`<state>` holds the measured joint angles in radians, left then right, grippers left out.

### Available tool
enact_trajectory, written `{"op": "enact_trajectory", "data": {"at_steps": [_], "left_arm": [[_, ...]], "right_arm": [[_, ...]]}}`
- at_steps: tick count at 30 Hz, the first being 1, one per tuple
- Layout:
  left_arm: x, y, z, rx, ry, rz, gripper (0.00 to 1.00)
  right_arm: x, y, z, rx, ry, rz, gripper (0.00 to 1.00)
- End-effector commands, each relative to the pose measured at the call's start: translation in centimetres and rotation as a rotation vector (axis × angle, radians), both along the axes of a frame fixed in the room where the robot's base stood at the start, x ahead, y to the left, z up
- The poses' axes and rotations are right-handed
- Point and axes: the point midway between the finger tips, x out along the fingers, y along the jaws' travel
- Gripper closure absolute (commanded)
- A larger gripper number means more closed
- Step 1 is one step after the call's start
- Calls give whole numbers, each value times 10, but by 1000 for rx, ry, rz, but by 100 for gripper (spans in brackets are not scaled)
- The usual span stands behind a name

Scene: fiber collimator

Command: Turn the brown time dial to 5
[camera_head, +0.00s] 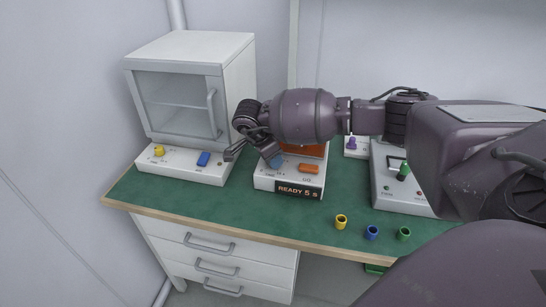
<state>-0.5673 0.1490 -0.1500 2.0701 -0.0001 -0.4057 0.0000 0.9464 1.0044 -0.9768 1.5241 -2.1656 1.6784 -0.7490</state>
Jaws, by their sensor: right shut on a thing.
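The white instrument (262,183) at the middle of the bench has a display (297,191) that reads "READY 5 s". A blue knob (276,161) shows at its left, partly hidden by my right gripper. The exact contact is hidden. My left gripper is not in view.
A white cabinet (180,52) stands left on a base with a yellow knob (159,151) and blue switch (203,159). Yellow (341,222), blue (372,232) and green (404,233) caps stand near the front edge.

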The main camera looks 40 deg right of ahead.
Motion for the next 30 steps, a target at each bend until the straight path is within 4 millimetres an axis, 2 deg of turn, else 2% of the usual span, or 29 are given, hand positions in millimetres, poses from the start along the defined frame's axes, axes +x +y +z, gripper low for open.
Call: {"op": "enact_trajectory", "data": {"at_steps": [10, 26, 27, 30], "left_arm": [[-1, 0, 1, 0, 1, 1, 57], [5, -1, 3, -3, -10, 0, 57], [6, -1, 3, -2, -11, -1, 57], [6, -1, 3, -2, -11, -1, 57]], "right_arm": [[1, 0, 0, 1, 0, -139, 92], [1, 0, 0, 1, -1, -161, 92], [1, 0, 0, 1, -1, -161, 65], [1, 0, 0, 1, -1, -161, 50]]}}
